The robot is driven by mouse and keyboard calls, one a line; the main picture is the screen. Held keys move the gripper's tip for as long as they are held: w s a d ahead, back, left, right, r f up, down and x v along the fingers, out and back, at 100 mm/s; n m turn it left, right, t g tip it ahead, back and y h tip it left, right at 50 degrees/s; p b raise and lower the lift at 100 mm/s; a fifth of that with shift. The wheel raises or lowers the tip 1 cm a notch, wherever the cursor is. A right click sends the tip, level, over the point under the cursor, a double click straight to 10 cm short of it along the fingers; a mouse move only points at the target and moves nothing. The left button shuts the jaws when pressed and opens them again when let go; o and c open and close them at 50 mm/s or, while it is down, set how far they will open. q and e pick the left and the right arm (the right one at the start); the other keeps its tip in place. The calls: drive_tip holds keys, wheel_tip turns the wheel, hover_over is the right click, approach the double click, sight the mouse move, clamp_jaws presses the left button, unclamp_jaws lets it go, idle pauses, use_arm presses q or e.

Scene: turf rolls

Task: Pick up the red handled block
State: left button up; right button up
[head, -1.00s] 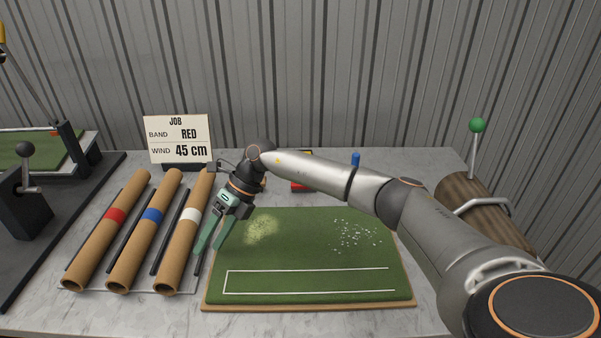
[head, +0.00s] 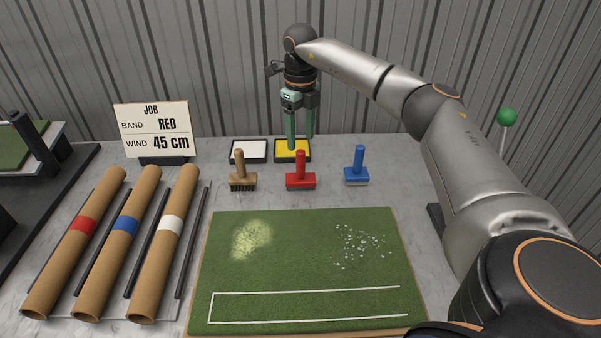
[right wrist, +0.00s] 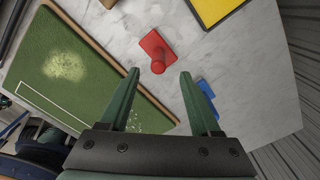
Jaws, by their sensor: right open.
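The red handled block (head: 300,172) stands upright on the table behind the turf board, between a wooden brush (head: 242,172) and a blue handled block (head: 356,168). In the right wrist view the red block (right wrist: 157,52) lies ahead of the fingertips, roughly in line with the gap between them. My right gripper (head: 300,145) is open and empty, pointing down above and behind the red block, in front of the yellow pad in the picture. The fingers (right wrist: 160,78) show apart in the wrist view. My left gripper is out of view.
The turf board (head: 305,275) carries a pale patch and white specks. A white pad (head: 248,151) and a yellow pad (head: 293,157) lie at the back. Cardboard tubes (head: 148,255) and a job sign (head: 155,130) are on the left. A green-knobbed lever (head: 507,118) is at right.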

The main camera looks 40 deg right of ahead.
sight(301, 162)
wheel_tip(301, 162, down, 8)
drive_tip(key=shift+s+a+f, duration=0.1)
drive_tip(key=shift+s+f, duration=0.05)
clamp_jaws()
idle(0.7)
idle(0.4)
